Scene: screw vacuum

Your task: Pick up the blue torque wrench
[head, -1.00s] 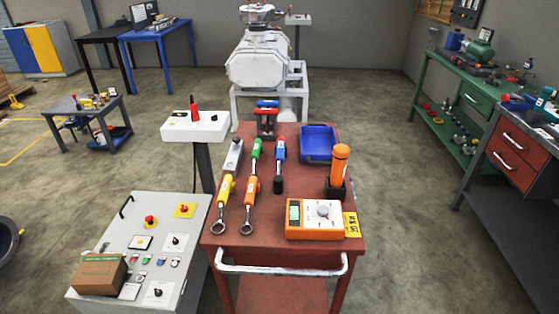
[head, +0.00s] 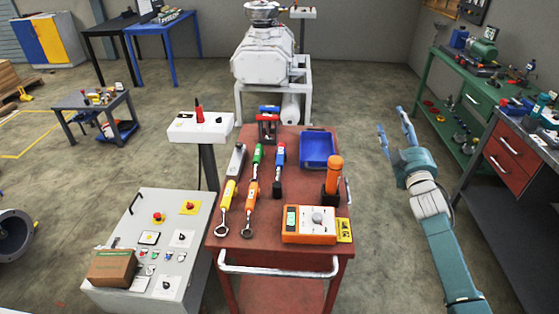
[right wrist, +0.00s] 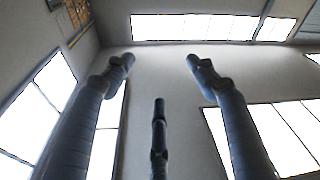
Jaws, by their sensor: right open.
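The blue torque wrench (head: 280,154) lies on the red cart (head: 265,263), its blue handle toward the back and its dark head toward the front. A green wrench (head: 257,155) lies just left of it. A yellow wrench (head: 229,196) and an orange wrench (head: 251,196) lie nearer the front. My right gripper (head: 391,119) is open and empty, up in the air to the right of the cart, well apart from the blue wrench. In the right wrist view its spread fingers (right wrist: 158,64) point at the wall and windows. My left gripper is not in view.
A blue bin (head: 318,149), an orange cylinder in a dark holder (head: 334,172) and an orange meter (head: 309,222) stand on the cart's right side. A grey control panel (head: 157,240) is at left. A green workbench (head: 466,120) is at right, with open floor between.

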